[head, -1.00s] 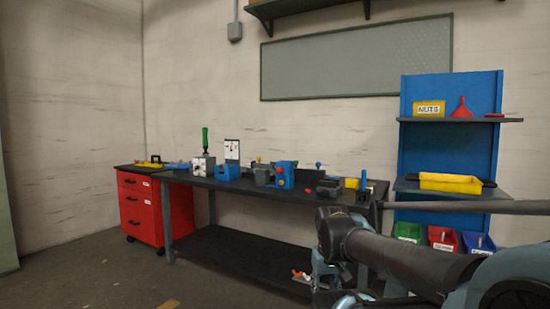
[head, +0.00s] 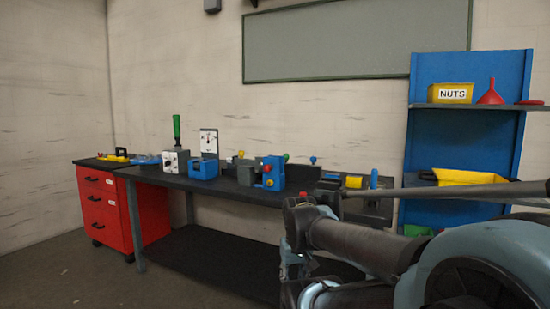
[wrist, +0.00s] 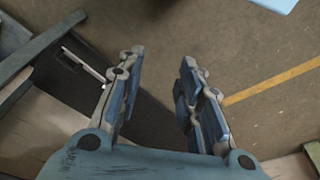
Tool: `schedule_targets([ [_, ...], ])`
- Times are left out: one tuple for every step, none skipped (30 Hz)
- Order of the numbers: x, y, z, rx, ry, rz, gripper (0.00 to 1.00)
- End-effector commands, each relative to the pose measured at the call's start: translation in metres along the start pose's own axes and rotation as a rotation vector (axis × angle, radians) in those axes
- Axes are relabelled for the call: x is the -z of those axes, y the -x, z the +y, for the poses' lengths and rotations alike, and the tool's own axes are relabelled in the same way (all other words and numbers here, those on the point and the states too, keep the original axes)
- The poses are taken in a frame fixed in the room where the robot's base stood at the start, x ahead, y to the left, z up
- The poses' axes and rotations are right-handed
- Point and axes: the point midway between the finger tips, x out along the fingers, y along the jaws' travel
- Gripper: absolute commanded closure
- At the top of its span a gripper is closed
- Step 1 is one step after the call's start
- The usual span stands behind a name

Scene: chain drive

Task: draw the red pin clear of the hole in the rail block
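A small red piece (head: 303,194) shows at the left of a dark grey block (head: 327,191) near the right end of the bench. It may be the red pin in the rail block, but it is too small to tell, and my arm hides the part below it. My gripper (wrist: 158,66) is open in the wrist view, with its two fingers apart and only floor between them. It is empty and away from the bench-top objects. In the head view my arm reaches in from the right, in front of the bench.
The dark workbench (head: 222,189) holds a blue block (head: 271,172) with red and yellow knobs, a blue box (head: 205,169) and a green-handled device (head: 176,160). A red drawer cabinet (head: 108,207) stands left, a blue shelf rack (head: 440,143) right. Floor at left is clear.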

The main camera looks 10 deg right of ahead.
Motion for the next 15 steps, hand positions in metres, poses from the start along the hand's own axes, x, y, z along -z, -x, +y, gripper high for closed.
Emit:
schedule_targets([
  [0.0,0.0,0.0,0.0,0.0,0.0,0.67],
  [0.0,0.0,0.0,0.0,0.0,0.0,0.67],
  [0.0,0.0,0.0,0.0,0.0,0.0,0.67],
  [0.0,0.0,0.0,0.0,0.0,0.0,0.67],
  [0.0,0.0,0.0,0.0,0.0,0.0,0.67],
  [0.0,0.0,0.0,0.0,0.0,0.0,0.67],
  [0.0,0.0,0.0,0.0,0.0,0.0,0.67],
  [0.0,0.0,0.0,0.0,0.0,0.0,0.67],
  [0.0,0.0,0.0,0.0,0.0,0.0,0.6],
  [0.0,0.0,0.0,0.0,-0.001,0.001,0.53],
  [-0.004,0.005,0.0,0.0,-0.003,0.012,0.46],
  [-0.003,0.009,0.0,0.001,-0.01,0.021,0.44],
  [0.002,0.011,0.0,0.002,-0.018,0.03,0.44],
  [0.007,0.014,-0.001,0.004,-0.03,0.041,0.44],
  [0.018,0.019,-0.001,0.007,-0.049,0.059,0.44],
])
